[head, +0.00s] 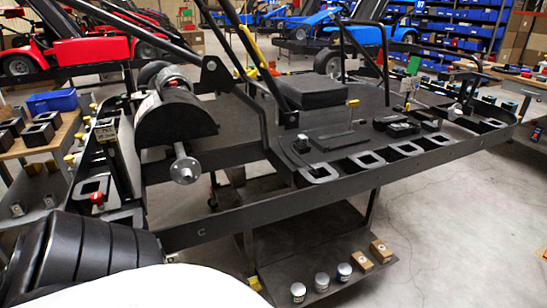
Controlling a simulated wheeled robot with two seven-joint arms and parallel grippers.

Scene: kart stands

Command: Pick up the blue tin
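Three small round tins stand upright in a slanting row on the low dark shelf under the kart stand. They are the left tin (298,292), the middle tin (322,282) and the right tin (344,272). Each has a pale top and a darker band, and they are too small for me to tell which is blue. Neither of my grippers is in view.
Two small tan boxes (376,252) stand on the shelf (303,252) right of the tins. The black kart stand (330,200) rises above and behind the shelf. A black ribbed object (75,255) fills the lower left. Concrete floor (450,220) is open at right.

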